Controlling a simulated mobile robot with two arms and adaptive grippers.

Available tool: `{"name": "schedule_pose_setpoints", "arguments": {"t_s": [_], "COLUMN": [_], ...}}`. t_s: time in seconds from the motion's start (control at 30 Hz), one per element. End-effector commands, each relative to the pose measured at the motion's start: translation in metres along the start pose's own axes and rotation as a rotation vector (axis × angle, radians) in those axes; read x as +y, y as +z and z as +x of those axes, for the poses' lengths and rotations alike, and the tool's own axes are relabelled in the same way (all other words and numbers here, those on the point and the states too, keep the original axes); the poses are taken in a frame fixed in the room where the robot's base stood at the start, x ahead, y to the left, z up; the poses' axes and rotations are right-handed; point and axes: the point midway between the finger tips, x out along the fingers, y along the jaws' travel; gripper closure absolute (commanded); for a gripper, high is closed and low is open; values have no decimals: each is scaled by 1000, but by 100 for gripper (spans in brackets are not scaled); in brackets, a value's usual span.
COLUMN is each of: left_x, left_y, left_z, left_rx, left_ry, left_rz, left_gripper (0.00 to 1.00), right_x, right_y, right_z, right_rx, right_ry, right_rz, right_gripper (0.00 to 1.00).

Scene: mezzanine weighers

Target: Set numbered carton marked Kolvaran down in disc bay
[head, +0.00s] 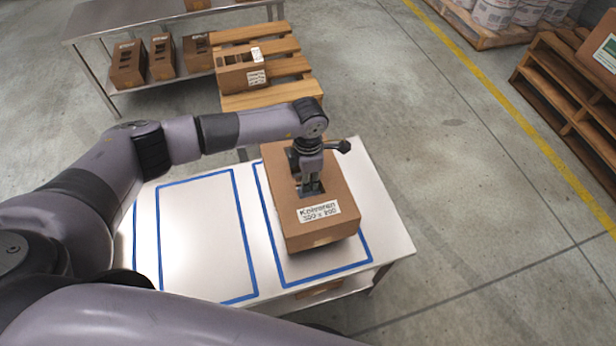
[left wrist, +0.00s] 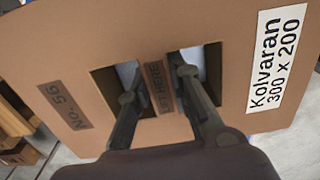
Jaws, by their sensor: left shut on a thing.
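The brown Kolvaran carton (head: 329,228), with a white label reading Kolvaran 300 x 200, is over the right blue-outlined bay on the white table (head: 392,232). My left gripper (head: 310,188) is shut on the carton's top, with its fingers in two slots. In the left wrist view the carton (left wrist: 110,60) also carries a "No. 56" mark, and the gripper fingers (left wrist: 160,90) straddle the strip between the slots. The carton covers part of the blue outline (head: 367,250). Whether its underside touches the table I cannot tell. My right gripper is not in view.
A second blue-outlined bay (head: 205,235) to the left is empty. Behind the table a wooden pallet (head: 262,102) holds another carton (head: 240,70). A metal bench (head: 130,20) has several slotted cartons on its lower shelf. Stacked pallets (head: 560,90) stand at right; the floor between is clear.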

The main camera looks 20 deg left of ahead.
Motion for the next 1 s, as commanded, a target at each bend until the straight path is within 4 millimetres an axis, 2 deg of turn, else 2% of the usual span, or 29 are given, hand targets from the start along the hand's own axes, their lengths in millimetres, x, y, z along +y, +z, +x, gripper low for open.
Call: {"name": "schedule_pose_setpoints", "arguments": {"t_s": [0.6, 1.0], "left_x": [0, 0], "left_y": [1, 1], "left_z": [44, 50], "left_rx": [-1, -1], "left_ry": [1, 1], "left_rz": [1, 1], "left_gripper": [100, 100], "right_x": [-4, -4], "right_y": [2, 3], "right_z": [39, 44], "right_rx": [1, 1], "right_ry": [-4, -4], "right_rz": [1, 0], "right_gripper": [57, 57]}}
